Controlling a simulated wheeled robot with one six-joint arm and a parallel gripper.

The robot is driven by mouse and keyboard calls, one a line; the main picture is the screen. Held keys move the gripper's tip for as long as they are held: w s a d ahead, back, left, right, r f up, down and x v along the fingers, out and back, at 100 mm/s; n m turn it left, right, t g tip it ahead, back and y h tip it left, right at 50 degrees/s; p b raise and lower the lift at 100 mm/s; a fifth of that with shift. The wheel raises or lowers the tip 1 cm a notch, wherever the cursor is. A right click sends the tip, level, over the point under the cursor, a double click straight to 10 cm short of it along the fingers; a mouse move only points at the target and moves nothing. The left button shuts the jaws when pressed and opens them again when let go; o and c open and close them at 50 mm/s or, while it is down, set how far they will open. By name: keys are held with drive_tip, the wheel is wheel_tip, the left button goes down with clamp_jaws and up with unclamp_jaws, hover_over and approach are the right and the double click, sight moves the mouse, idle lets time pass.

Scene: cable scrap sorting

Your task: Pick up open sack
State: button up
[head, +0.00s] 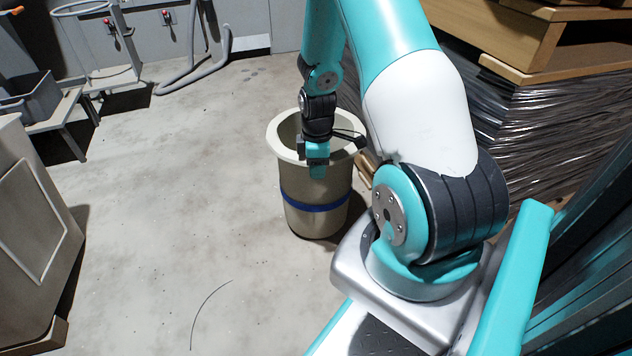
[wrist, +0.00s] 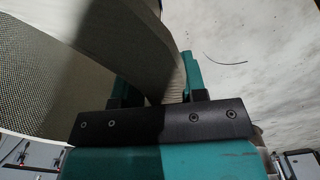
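The open sack (head: 316,208) is a tall, round, beige container with a wide pale rim and a blue band. It stands upright on the floor in the head view. In the wrist view its pale folded rim (wrist: 108,45) and woven inner side fill the left. My gripper (head: 317,172) points down at the sack's near rim. In the wrist view the two teal fingers of my gripper (wrist: 162,88) are apart, one on each side of the sack's wall. I cannot tell whether they press on it. The sack's inside bottom is hidden.
A black-wrapped pallet stack (head: 540,120) with wooden crates (head: 500,35) stands right behind the sack. A beige cabinet (head: 35,225) is at the left. A thin dark cable (head: 203,305) lies on the floor. The floor left of the sack is clear.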

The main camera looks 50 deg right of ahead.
clamp_jaws()
